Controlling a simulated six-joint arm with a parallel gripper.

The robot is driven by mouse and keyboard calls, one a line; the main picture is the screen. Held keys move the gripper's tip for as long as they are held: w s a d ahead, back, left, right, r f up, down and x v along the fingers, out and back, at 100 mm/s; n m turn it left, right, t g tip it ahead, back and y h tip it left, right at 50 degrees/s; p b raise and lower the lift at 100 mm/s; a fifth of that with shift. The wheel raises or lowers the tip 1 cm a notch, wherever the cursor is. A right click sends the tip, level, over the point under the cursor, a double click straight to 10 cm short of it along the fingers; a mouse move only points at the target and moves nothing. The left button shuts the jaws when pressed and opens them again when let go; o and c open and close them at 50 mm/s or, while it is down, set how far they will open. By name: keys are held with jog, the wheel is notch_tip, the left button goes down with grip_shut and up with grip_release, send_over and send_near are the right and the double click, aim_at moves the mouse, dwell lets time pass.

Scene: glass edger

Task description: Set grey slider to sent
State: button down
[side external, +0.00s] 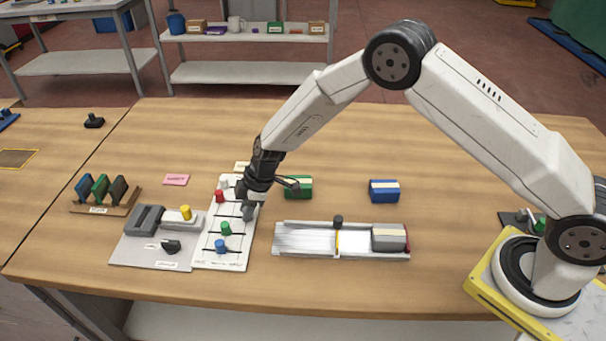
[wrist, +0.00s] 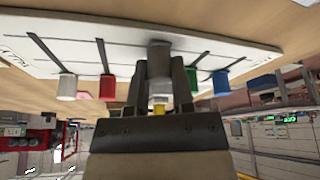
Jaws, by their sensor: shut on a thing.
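The white slider board (side external: 205,258) lies on the table with several coloured knobs in dark slots running left to right. The grey slider (side external: 248,213) is toward the right end of its slot, farther right than the other knobs. My gripper (side external: 247,203) is over the board, pointing down, with its fingers shut on the grey slider. In the wrist view the grey slider (wrist: 160,57) sits between the gripper fingers (wrist: 158,80). The small writing on the board is too small to read.
Red (side external: 219,196) and white (side external: 224,184) knobs are beyond the gripper; green (side external: 225,228) and blue (side external: 220,246) knobs are nearer the front. A grey device with a yellow knob (side external: 185,212) adjoins the board at left. A silver rail fixture (side external: 305,240) stands at right, green block (side external: 299,187) behind.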

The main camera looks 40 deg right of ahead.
jog(key=shift+s+d, duration=0.1)
jog(key=shift+d, duration=0.05)
jog(key=shift+c, duration=2.4)
grip_release()
jog(key=shift+r, duration=0.1)
jog(key=v, duration=0.7)
jog(key=shift+r, duration=0.25)
jog(key=shift+s+d, duration=0.1)
jog(key=shift+d, duration=0.05)
